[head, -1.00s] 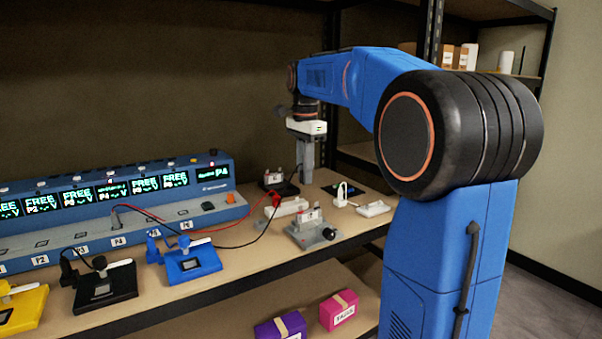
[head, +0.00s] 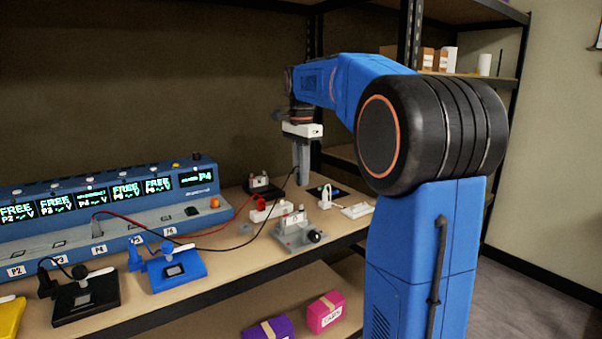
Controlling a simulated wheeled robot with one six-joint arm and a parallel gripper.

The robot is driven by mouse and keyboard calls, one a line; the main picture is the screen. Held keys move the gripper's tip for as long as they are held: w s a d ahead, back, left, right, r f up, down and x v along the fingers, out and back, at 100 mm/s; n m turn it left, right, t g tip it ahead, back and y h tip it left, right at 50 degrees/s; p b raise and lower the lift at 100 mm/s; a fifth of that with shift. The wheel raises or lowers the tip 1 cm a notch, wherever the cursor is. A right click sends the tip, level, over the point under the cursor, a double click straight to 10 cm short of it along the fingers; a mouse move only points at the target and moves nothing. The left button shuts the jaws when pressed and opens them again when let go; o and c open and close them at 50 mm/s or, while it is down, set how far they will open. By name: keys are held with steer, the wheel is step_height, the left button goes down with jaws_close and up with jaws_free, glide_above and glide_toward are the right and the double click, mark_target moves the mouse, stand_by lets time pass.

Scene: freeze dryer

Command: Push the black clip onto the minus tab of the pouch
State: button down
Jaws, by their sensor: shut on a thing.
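My gripper (head: 302,180) points down above the shelf, over the grey fixture. It is shut, and the black lead (head: 281,191) rises to its fingertips, so it holds the black clip; the clip itself is too small and hidden to make out. A small pouch with a pale label (head: 293,217) stands upright in the grey fixture (head: 301,237), below and slightly left of the fingertips. The clip appears above the pouch and apart from it. The minus tab cannot be told apart at this size. The red clip (head: 261,204) is on the red lead, left of the fixture.
The blue bench unit (head: 130,225) with lit displays runs along the left. A black stand (head: 262,185) is behind the fixture. A white block (head: 270,211), white plug piece (head: 325,197) and white plate (head: 357,210) lie nearby. Blue (head: 176,269) and black (head: 84,297) trays are at front left.

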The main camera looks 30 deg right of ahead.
steer(key=shift+f, duration=2.75)
steer(key=shift+f, duration=1.15)
stand_by(0.5)
steer(key=c, duration=1.7)
jaws_free()
steer(key=shift+o, duration=0.2)
steer(key=shift+r, duration=0.1)
step_height(320, 180, up, 17)
steer(key=shift+r, duration=0.15)
